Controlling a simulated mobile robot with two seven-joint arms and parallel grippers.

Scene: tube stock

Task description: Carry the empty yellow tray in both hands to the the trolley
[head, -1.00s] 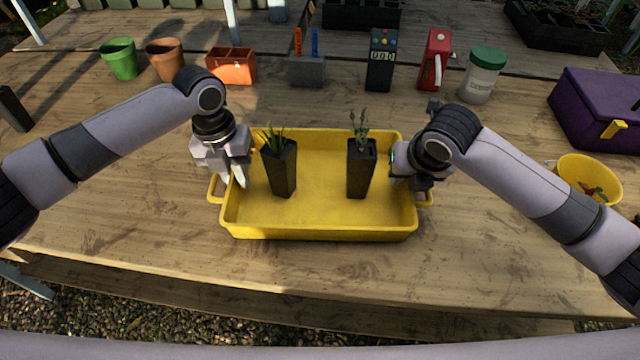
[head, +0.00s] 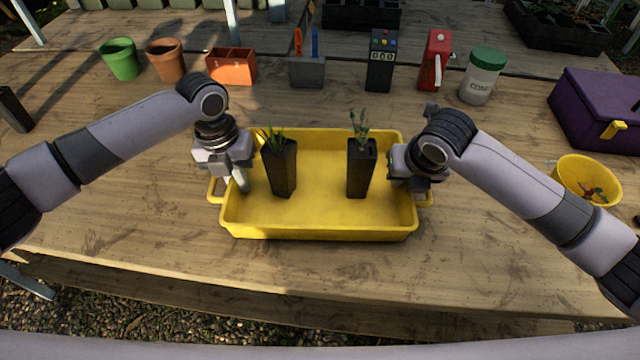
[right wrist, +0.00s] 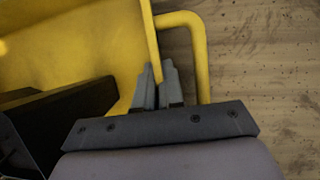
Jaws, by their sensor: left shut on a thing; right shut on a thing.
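The yellow tray (head: 320,218) sits on the wooden table in the head view, with a handle at each end. It is not empty: two black square tube pots stand upright in it, one at left (head: 283,170) with a spiky plant and one at right (head: 360,170) with a leafy plant. My left gripper (head: 241,183) is shut on the tray's left wall. My right gripper (right wrist: 155,85) is shut on the tray's right wall, beside the handle (right wrist: 200,50); its tips are mostly hidden in the head view.
Behind the tray stand a green pot (head: 120,60), a terracotta pot (head: 165,62), an orange box (head: 232,67) and a white jar (head: 482,78). A yellow bowl (head: 570,175) and purple case (head: 590,112) are at right. No trolley is identifiable.

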